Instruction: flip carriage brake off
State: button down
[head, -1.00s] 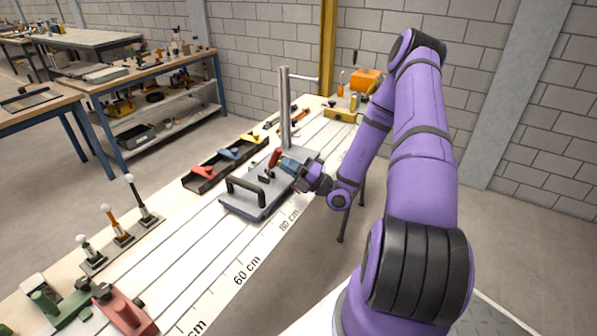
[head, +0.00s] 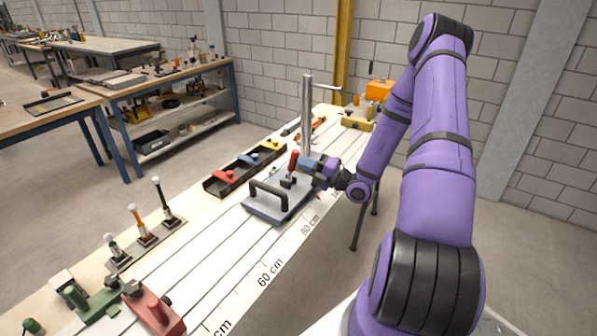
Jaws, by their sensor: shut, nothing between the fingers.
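The carriage (head: 262,207) is a grey plate on the white rails of the bench, with a black handle (head: 268,194) on its near part and a steel post (head: 307,110) behind. A red lever (head: 294,160), which looks like the brake, stands nearly upright on a dark mount (head: 288,181). My gripper (head: 303,162) is shut and empty, reaching in from the right, with its bluish fingers right beside the lever. I cannot tell whether they touch it. The fingertips are small and partly hidden.
A black tray (head: 215,187) with red, blue and yellow pieces lies left of the carriage. Small upright levers (head: 138,222) and a red clamp block (head: 152,310) stand nearer on the bench. An orange box (head: 380,90) sits at the far end.

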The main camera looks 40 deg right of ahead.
jog(key=shift+w+a+r+m+g+h, duration=0.2)
jog(key=shift+w+r+g+h, duration=0.15)
jog(key=shift+w+g, duration=0.2)
jog(key=shift+w+a+r+m+g+h, duration=0.1)
jog(key=shift+w+a+r+g+h, duration=0.1)
jog(key=shift+w+r+g+h, duration=0.25)
jog(key=w+g, duration=0.1)
jog(key=w+a+g+h, duration=0.1)
jog(key=g, duration=0.1)
jog(key=shift+w+r, duration=0.1)
jog(key=shift+w, duration=0.05)
jog(key=shift+w+a+m+g+h, duration=0.2)
jog(key=shift+w+m+g+h, duration=0.1)
jog(key=shift+w, duration=0.5)
jog(key=v, duration=1.4)
jog(key=shift+r, duration=0.4)
jog(key=shift+w+a, duration=0.1)
